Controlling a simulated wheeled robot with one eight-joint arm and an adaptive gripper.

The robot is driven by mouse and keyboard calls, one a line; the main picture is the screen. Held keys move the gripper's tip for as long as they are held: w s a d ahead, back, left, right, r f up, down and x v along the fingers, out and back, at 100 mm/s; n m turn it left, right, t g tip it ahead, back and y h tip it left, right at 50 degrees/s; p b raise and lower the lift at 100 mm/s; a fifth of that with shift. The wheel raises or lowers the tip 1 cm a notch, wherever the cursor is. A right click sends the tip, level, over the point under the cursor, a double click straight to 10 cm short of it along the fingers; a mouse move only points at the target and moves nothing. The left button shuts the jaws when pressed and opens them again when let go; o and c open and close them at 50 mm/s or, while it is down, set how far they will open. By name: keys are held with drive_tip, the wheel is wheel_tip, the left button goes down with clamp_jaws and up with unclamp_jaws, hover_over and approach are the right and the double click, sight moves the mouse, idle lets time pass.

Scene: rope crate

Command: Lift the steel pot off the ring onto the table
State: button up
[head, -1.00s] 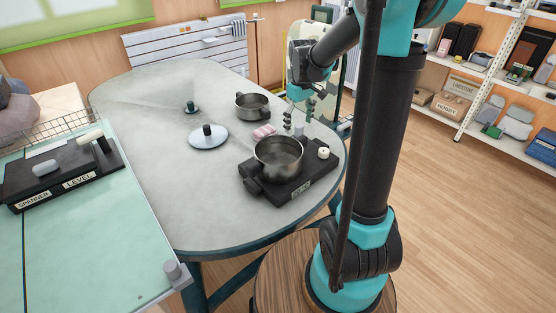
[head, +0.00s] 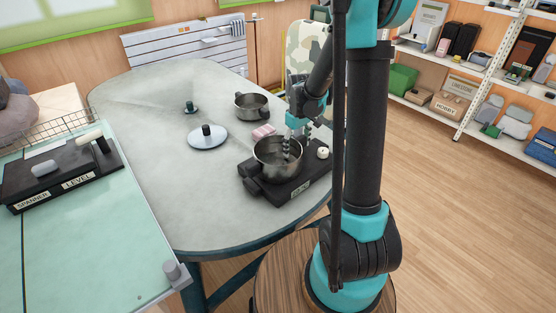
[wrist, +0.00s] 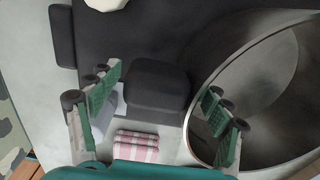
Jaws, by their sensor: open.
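The steel pot (head: 264,160) stands upright on the black ring unit (head: 290,194), with a dark handle at its near left. In the wrist view the pot (wrist: 245,85) fills the right side. A black block, seemingly its far handle (wrist: 157,85), lies between my fingers. My gripper (head: 297,143) is open and low at the pot's far right side. In the wrist view my gripper (wrist: 160,95) has its right finger over the pot's opening, inside the rim, and its left finger beyond the block. I cannot tell whether either finger touches anything.
A folded pink cloth (head: 263,131) lies behind the ring unit. A white round item (head: 323,153) sits at its right. The table's left front (head: 190,200) is clear.

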drive_tip(key=shift+c, duration=0.3)
drive_tip(key=c, duration=1.4)
drive_tip(key=shift+c, duration=0.2)
drive_tip(key=shift+r, duration=0.15)
drive_tip(key=shift+r, duration=0.6)
clamp_jaws()
wheel_tip(320, 180, up, 19)
drive_tip(key=shift+f, duration=0.2)
